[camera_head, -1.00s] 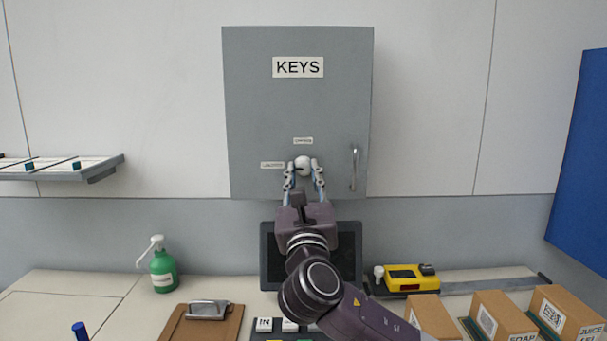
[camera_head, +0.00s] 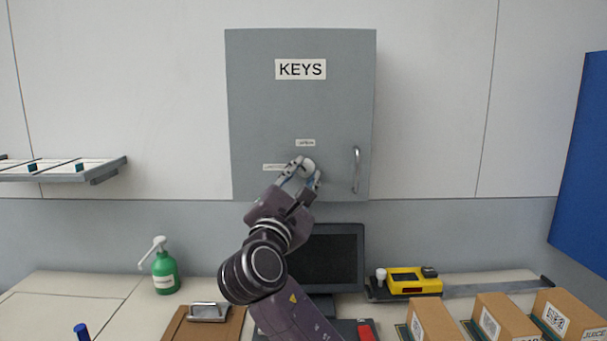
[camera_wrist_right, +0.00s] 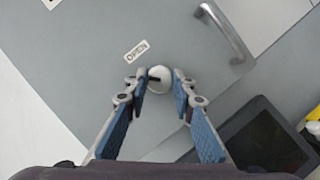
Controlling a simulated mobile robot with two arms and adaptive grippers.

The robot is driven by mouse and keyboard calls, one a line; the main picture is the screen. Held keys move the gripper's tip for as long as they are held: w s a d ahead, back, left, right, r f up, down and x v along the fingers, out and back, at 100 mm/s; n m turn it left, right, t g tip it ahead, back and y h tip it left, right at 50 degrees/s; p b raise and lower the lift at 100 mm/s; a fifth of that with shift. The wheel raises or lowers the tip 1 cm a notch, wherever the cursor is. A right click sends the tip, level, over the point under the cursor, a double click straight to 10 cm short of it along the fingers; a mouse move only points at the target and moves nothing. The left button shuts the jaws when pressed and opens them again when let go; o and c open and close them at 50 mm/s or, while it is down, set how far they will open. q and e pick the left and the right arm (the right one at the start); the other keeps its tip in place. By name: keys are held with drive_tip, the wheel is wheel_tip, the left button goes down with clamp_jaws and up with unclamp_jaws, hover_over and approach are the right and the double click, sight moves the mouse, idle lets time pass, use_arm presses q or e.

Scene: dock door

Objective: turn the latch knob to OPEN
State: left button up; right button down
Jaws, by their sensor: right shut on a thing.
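The grey key cabinet (camera_head: 300,115) with a KEYS label hangs on the wall. Its white round latch knob (camera_head: 308,167) sits low on the door and also shows in the wrist view (camera_wrist_right: 160,82), with a dark pointer mark on its face. My right gripper (camera_head: 304,176) is shut on the knob, one finger on each side, and is tilted. In the wrist view the dark mark points left and slightly up, while the OPEN label (camera_wrist_right: 136,51) is above and left of the knob. A second small label (camera_head: 274,167) left of the knob is partly covered by the gripper. My left gripper is not in view.
A metal door handle (camera_head: 356,169) is right of the knob. Below are a dark monitor (camera_head: 325,258), a yellow device (camera_head: 410,281), a green pump bottle (camera_head: 164,272), a clipboard and cardboard boxes (camera_head: 435,320). A shelf (camera_head: 95,172) is at left.

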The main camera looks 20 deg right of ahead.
drive_tip(key=m, duration=0.1)
drive_tip(key=m+g, duration=0.1)
drive_tip(key=m, duration=0.1)
drive_tip(key=m+p, duration=0.1)
drive_tip(key=shift+r+m+g+h, duration=0.3)
drive_tip(key=shift+g, duration=0.1)
drive_tip(key=shift+m+g+p, duration=0.7)
drive_tip(key=shift+m, duration=1.2)
drive_tip(key=c, duration=1.9)
unclamp_jaws()
drive_tip(key=shift+o, duration=1.2)
drive_tip(key=shift+w+f, duration=0.1)
drive_tip(key=shift+y, duration=0.4)
